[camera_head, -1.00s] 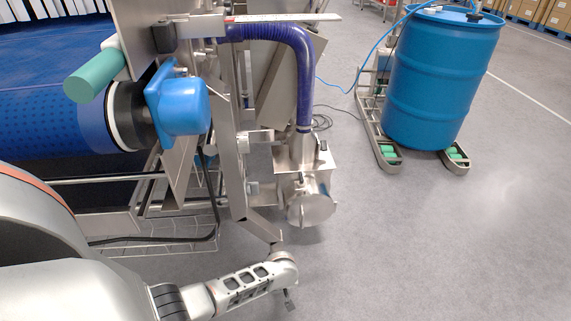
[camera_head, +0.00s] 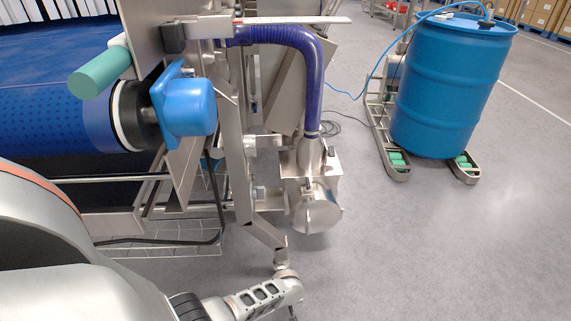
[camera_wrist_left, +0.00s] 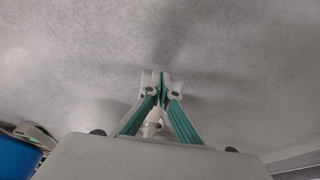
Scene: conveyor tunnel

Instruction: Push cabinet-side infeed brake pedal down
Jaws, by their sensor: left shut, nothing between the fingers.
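My left gripper (camera_head: 293,313) points down at the bottom edge, mostly cut off, just below the leg's foot in the picture. In the left wrist view my left gripper (camera_wrist_left: 161,86) has green-lined fingers, shut and empty, against grey floor. I cannot tell how far it is from the floor. My right gripper is not in view.
A steel housing with a round cover (camera_head: 317,207) hangs right of the leg, under a purple hose (camera_head: 312,85). A blue motor (camera_head: 186,105) and roller are on the left. A blue barrel (camera_head: 450,85) stands back right. The floor at right is clear.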

